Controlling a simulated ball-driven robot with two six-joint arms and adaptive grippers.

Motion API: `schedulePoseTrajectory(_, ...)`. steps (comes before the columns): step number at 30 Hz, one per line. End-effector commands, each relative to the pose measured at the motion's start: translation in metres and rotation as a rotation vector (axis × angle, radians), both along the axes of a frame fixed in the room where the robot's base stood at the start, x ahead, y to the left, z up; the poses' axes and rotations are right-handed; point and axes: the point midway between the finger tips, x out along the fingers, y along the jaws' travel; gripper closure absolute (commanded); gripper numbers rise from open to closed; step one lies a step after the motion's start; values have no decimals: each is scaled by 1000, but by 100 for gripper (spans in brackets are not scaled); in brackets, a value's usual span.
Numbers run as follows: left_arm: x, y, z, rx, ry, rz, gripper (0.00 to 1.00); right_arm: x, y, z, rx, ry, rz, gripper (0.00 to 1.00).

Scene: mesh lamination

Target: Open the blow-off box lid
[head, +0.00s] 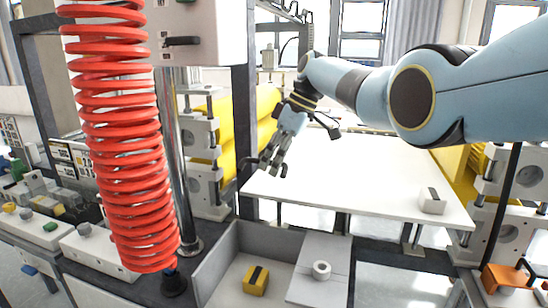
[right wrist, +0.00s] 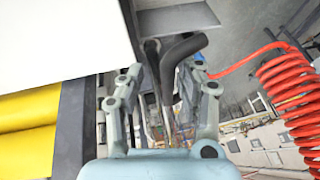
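The grey blow-off box (head: 222,265) is at the bottom middle of the head view, cut off by the lower edge. A flat light-grey lid (head: 310,289) with a round pale knob (head: 321,270) lies over its right part. The left part is uncovered and shows a yellow block (head: 255,280) with a dark stripe. My right gripper (head: 266,167) is above and behind the box, apart from lid and knob, with its fingers pointing down. My left gripper is not seen.
A red coiled hose (head: 120,150) hangs at the left front, beside a metal post (head: 176,150). A white table (head: 350,180) with a small grey-white block (head: 432,202) lies behind the box. Yellow rolls (head: 222,130) stand behind my right gripper. An orange part (head: 510,277) is at the right.

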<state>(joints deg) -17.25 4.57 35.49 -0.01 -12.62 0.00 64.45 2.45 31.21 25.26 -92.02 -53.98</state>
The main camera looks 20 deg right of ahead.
Motion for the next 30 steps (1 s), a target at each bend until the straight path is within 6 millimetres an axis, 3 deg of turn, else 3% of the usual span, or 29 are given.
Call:
schedulePoseTrajectory(11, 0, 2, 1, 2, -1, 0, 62, 1, -4, 15, 4, -7, 0, 64)
schedulePoseTrajectory(22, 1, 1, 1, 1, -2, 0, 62, -4, -37, 86, 2, -7, -1, 64)
schedulePoseTrajectory(30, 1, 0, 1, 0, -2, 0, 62, -6, -49, 110, 2, -3, 0, 64)
